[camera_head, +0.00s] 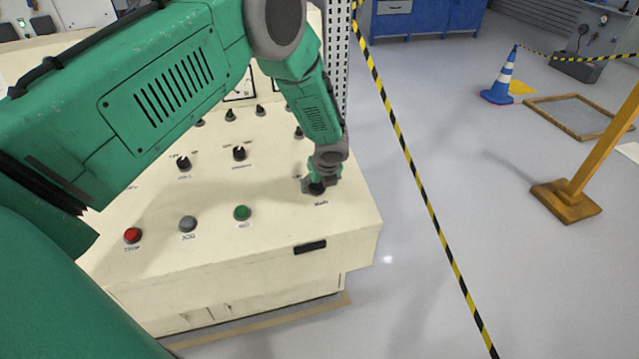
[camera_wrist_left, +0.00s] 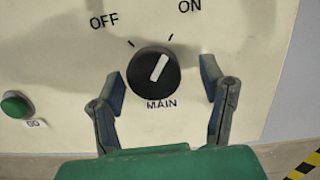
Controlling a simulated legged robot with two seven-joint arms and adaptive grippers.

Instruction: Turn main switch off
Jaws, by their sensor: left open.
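The main switch (camera_wrist_left: 153,72) is a round black knob with a white pointer, labelled MAIN below. Its pointer leans up and to the right, toward the ON mark. The OFF mark is up and to the left. My left gripper (camera_wrist_left: 162,85) is open, with one finger on each side of the knob; I cannot tell whether either finger touches it. In the head view my left gripper (camera_head: 318,187) is at the right end of the cream control panel (camera_head: 275,235) and mostly hides the switch. My right gripper is not in view.
A red button (camera_head: 132,235), a grey button (camera_head: 187,224) and a green button (camera_head: 242,213) stand left of the switch. Several other black knobs sit behind them. A yellow-black barrier tape (camera_head: 408,150) runs right of the panel, with open floor beyond.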

